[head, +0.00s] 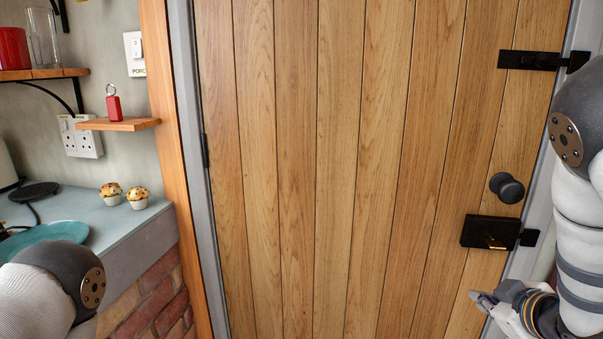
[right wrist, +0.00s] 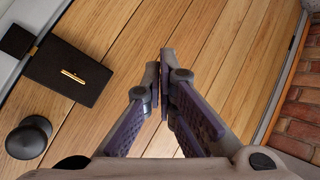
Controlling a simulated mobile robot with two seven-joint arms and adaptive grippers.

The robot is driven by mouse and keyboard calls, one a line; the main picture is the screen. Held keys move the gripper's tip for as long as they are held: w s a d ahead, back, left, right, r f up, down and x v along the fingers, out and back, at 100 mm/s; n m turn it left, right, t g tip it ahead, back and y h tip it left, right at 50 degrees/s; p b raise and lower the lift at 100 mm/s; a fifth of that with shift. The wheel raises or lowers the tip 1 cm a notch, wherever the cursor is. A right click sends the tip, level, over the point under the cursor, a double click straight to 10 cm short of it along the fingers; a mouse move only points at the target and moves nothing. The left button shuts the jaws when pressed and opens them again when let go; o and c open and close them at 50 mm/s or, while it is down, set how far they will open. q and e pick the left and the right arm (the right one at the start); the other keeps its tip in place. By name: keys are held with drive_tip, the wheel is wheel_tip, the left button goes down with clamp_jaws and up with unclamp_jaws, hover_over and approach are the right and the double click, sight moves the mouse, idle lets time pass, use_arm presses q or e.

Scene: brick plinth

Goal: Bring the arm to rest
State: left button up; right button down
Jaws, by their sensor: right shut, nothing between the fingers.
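My right arm (head: 577,210) comes down along the right edge of the head view. My right gripper (head: 483,299) is low at the right, in front of the wooden door (head: 330,150) and below its black lock box. In the right wrist view the two fingers of this gripper (right wrist: 163,65) meet at their tips, shut and empty, with door planks behind them. Part of my left arm (head: 50,290) shows at the lower left of the head view. My left gripper is out of view.
The door looks closed, with a round black knob (head: 507,187), a lock box (head: 490,232) and a bolt (head: 530,60). At the left, a counter (head: 150,225) on brick holds two muffins (head: 137,197) and a teal plate (head: 45,236). A small shelf (head: 118,124) holds a red key fob (head: 113,104).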

drive_tip(key=s+a+f+m+g, duration=0.2)
drive_tip(key=s+a+f+g, duration=0.1)
drive_tip(key=s+f, duration=0.6)
drive_tip(key=s+a+f+m+g, duration=0.2)
drive_tip(key=s+a+f+g, duration=0.15)
drive_tip(key=s+f, duration=0.6)
drive_tip(key=s+a+f+m+g, duration=0.1)
drive_tip(key=s+a+g, duration=0.1)
drive_tip(key=s, duration=0.8)
drive_tip(key=s+a+f+m+g, duration=0.2)
drive_tip(key=s+a+g, duration=0.1)
drive_tip(key=s, duration=0.6)
drive_tip(key=shift+s+a+f+g+y, duration=0.25)
drive_tip(key=shift+s+a+g+y, duration=0.1)
drive_tip(key=shift+a+y, duration=0.1)
